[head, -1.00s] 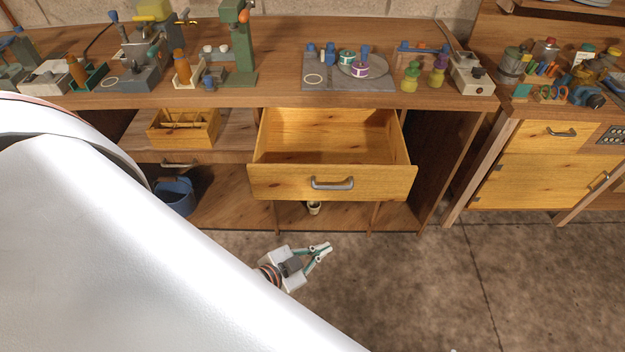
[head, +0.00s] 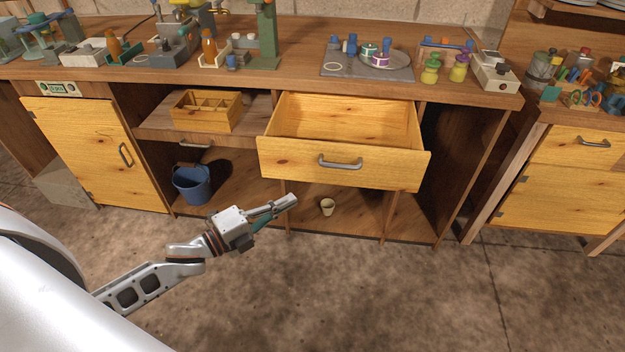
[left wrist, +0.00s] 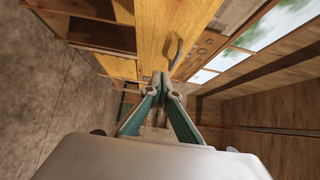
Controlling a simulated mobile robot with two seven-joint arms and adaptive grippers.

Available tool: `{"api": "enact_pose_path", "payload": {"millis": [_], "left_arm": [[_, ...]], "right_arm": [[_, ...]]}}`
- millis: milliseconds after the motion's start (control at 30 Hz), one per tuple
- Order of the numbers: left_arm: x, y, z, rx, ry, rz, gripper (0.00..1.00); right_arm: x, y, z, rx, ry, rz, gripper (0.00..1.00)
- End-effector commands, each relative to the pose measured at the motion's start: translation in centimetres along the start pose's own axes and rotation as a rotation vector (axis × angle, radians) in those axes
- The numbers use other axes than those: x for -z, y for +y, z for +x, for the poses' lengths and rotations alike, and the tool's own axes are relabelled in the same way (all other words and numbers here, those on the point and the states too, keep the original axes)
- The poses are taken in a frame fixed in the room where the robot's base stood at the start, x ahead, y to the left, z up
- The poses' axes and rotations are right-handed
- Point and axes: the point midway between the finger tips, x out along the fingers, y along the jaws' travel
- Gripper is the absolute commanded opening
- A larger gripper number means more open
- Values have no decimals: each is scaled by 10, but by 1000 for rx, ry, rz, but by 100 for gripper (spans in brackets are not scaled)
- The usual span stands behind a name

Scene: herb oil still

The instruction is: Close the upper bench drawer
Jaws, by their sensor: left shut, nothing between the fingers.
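The upper bench drawer (head: 276,163) is pulled out of the workbench in the head view, and its inside looks empty. Its grey bar handle (head: 340,163) is on the middle of the front panel. My left gripper (head: 291,200) is shut and empty, in front of the bench and below the left part of the drawer front in the picture. In the left wrist view the shut fingertips (left wrist: 165,82) point toward a wooden front with a grey handle (left wrist: 176,55); they look apart from it. My right gripper is not in view.
A wooden divided box (head: 207,111) sits on the shelf left of the drawer. Tools and jars stand on the bench top (head: 300,72). The floor (head: 400,300) in front is clear.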

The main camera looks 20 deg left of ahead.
Motion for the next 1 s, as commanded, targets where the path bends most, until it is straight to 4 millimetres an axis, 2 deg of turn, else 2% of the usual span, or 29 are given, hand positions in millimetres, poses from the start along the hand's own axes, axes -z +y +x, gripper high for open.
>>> {"api": "enact_pose_path", "payload": {"millis": [167,667,800,1000], "left_arm": [[0,-2,17,3,0,1,0],[-1,-1,103,1,0,0,0],[-17,0,115,-1,-2,0,0],[-27,1,125,-2,-2,-2,0]], "right_arm": [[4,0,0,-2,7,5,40],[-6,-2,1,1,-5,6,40],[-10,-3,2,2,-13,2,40],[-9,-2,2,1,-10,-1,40]]}}
